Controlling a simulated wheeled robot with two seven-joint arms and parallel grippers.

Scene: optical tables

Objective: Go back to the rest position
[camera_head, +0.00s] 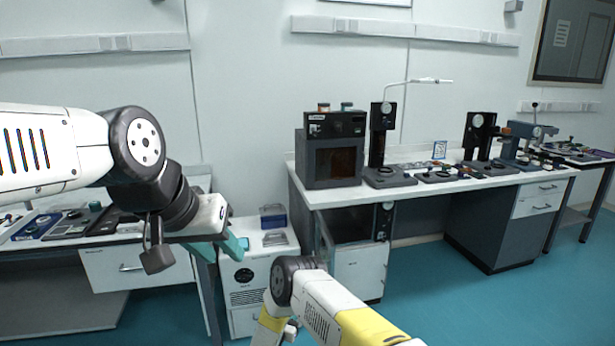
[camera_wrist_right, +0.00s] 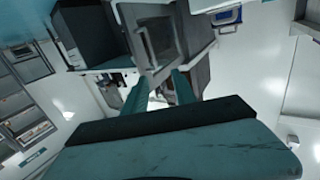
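My left gripper (camera_head: 220,248) hangs in the air at the left, in front of the left bench. Its two teal fingers show apart with nothing between them. My right arm comes up from the bottom of the head view and bends down at its dark joint; its gripper is mostly out of that frame. In the right wrist view my right gripper (camera_wrist_right: 160,88) shows two teal fingers apart, with no object held between them. The wrist view is strongly tilted.
A white cabinet (camera_head: 246,275) stands between the left bench (camera_head: 95,240) and the long right bench (camera_head: 330,195). A dark oven-like box (camera_head: 335,150) and several instruments stand on the right bench. Teal floor (camera_head: 440,300) is open at the front right.

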